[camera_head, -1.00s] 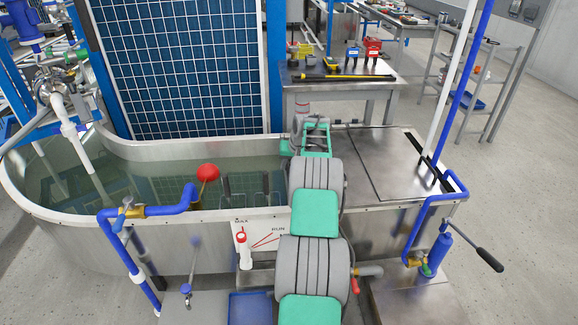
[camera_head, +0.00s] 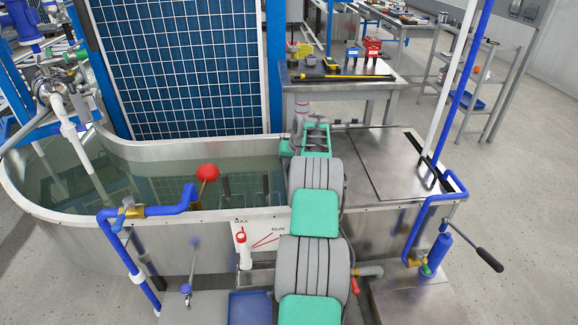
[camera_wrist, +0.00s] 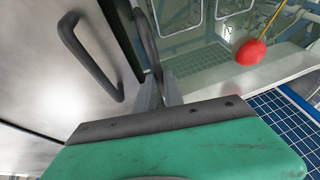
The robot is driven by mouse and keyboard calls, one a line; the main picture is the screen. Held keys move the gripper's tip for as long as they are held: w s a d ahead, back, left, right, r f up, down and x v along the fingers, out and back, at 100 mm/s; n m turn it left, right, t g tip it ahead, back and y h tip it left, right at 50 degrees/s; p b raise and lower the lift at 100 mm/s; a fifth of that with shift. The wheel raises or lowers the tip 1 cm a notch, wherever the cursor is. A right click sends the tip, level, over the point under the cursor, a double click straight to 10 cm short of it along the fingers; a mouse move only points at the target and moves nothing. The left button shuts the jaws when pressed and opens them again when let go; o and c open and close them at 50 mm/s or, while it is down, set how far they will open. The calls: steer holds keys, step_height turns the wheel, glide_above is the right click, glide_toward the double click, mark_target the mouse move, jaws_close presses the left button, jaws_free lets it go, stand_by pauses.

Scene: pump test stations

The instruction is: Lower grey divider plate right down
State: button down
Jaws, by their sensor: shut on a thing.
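My gripper (camera_head: 315,122) is at the tank's right end, beside the steel deck, and mostly hidden by my arm in the head view. In the wrist view my gripper (camera_wrist: 160,94) is shut on a dark loop handle (camera_wrist: 147,38). I take this as the grey divider plate's handle. The plate itself is hidden below the handle and behind my gripper body, so I cannot tell how deep it sits.
The water tank (camera_head: 190,215) lies left of my arm, with a red float (camera_head: 208,171) on a rod. The steel deck (camera_head: 385,165) is to the right. Another dark handle (camera_wrist: 88,58) stands on it. A tool bench (camera_head: 340,88) is behind.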

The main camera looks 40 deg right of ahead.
stand_by(0.5)
steer(key=shift+a+f+b, duration=0.1)
steer(key=shift+f+b, duration=0.35)
steer(key=shift+f, duration=1)
steer(key=c, duration=1.5)
jaws_free()
steer(key=shift+o, duration=0.2)
steer(key=shift+r, duration=0.15)
steer(key=shift+s+r, duration=0.1)
steer(key=shift+r, duration=0.25)
steer(key=v, duration=0.6)
steer(key=shift+s+r+p, duration=0.25)
steer(key=shift+r+p, duration=0.1)
